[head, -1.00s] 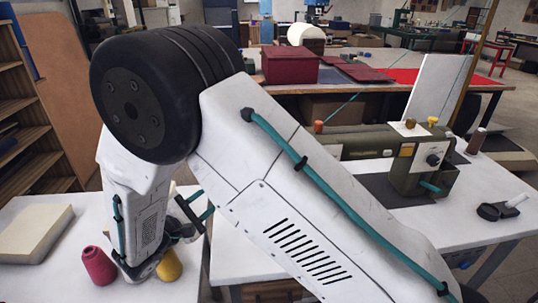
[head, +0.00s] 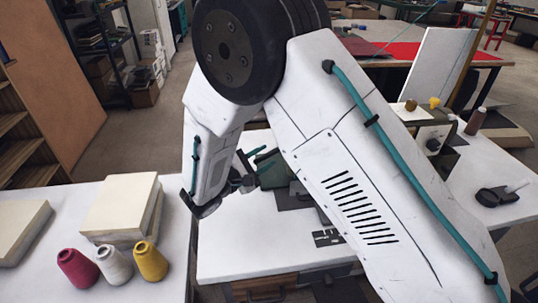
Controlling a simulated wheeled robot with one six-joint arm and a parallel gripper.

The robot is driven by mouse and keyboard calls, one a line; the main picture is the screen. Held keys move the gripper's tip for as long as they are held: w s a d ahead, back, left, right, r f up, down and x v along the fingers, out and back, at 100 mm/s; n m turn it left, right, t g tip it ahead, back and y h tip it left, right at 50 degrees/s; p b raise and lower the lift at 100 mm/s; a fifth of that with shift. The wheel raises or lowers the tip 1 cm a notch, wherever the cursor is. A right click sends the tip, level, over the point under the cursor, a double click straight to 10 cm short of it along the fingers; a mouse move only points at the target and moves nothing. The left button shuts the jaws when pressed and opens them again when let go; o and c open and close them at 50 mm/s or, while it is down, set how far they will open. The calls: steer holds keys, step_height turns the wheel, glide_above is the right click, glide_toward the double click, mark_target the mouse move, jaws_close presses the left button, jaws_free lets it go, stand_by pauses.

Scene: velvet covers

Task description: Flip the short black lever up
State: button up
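The olive sewing machine (head: 430,138) stands on the white table, mostly hidden behind my arm. Its right end shows a dark round knob (head: 433,145), with a yellow knob (head: 435,102) on top. A green part (head: 276,172), apparently its left end, shows beyond my gripper. My gripper (head: 257,165), dark with teal fingers, is in front of and to the left of that green part. I see nothing held in it, but its finger gap is unclear. I cannot make out a short black lever; my arm covers much of the machine.
A left table (head: 60,195) holds pale blocks (head: 120,208) and red (head: 77,268), white (head: 113,265) and yellow (head: 150,261) spools. A gap separates it from the machine's table (head: 225,240). A metal plate (head: 328,237) lies near the front; a black piece with a pale rod (head: 495,196) lies right.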

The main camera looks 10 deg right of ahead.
steer(key=shift+x, duration=0.95)
jaws_close()
steer(key=shift+a, duration=0.1)
